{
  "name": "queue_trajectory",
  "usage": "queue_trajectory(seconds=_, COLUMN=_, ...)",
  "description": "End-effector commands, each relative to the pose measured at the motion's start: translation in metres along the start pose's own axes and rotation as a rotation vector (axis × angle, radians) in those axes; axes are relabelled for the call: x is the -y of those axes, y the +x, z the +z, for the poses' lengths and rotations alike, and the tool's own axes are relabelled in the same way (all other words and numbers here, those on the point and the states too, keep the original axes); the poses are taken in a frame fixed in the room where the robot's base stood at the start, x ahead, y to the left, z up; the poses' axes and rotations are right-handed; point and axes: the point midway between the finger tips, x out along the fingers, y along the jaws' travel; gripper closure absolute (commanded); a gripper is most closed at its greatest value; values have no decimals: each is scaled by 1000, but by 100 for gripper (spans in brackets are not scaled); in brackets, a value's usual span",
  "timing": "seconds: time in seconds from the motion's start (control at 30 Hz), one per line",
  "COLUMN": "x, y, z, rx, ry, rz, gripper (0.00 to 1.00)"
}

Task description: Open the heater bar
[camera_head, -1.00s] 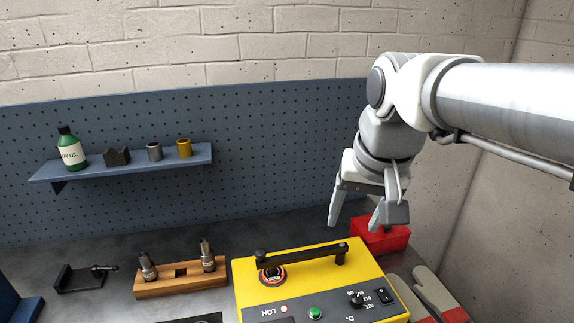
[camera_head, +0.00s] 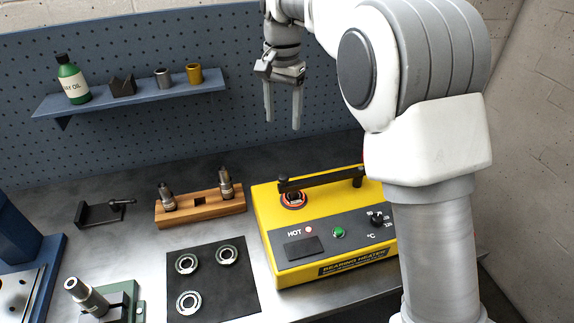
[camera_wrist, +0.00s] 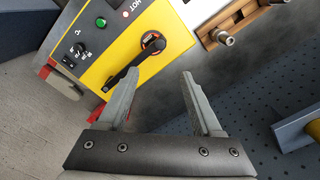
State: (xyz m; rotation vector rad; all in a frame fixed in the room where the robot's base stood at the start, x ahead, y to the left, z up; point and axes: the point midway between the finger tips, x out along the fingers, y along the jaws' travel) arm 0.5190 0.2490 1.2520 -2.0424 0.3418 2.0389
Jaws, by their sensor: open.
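The yellow bearing heater (camera_head: 275,225) stands on the bench, with a HOT lamp, a green button and a dial on its front panel. Its black heater bar (camera_head: 325,180) lies across the top, its left end by an orange-red and dark ring (camera_head: 293,200) and its right end at a short post. My gripper (camera_head: 282,115) is open and empty, pointing down above and behind the heater, clear of the bar. The wrist view shows the bar (camera_wrist: 122,80) and the ring (camera_wrist: 152,43) beyond the open fingers (camera_wrist: 161,76). My arm hides the heater's right side in the head view.
A wooden block (camera_head: 200,207) with two metal pieces stands left of the heater. A dark mat (camera_head: 212,290) carries three bearings. A blue shelf (camera_head: 130,97) with a green bottle (camera_head: 73,80) and small parts hangs on the pegboard. A green fixture (camera_head: 120,300) sits front left.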

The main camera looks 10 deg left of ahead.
Motion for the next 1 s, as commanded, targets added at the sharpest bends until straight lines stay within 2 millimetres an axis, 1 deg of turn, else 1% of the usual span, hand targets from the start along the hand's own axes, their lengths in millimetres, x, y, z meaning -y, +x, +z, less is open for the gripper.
queue_trajectory(seconds=0.13, x=3, y=10, z=0, rx=3, ry=4, rz=4, gripper=34)
queue_trajectory(seconds=0.23, x=2, y=25, z=0, rx=4, ry=4, rz=5, gripper=34)
queue_trajectory(seconds=0.37, x=2, y=52, z=0, rx=5, ry=3, rz=6, gripper=34)
queue_trajectory(seconds=0.7, x=1, y=125, z=0, rx=4, ry=2, rz=5, gripper=34)
queue_trajectory(seconds=0.8, x=1, y=144, z=1, rx=5, ry=2, rz=6, gripper=34)
queue_trajectory(seconds=0.9, x=2, y=158, z=0, rx=3, ry=2, rz=4, gripper=34)
queue_trajectory(seconds=1.0, x=1, y=168, z=0, rx=3, ry=2, rz=4, gripper=34)
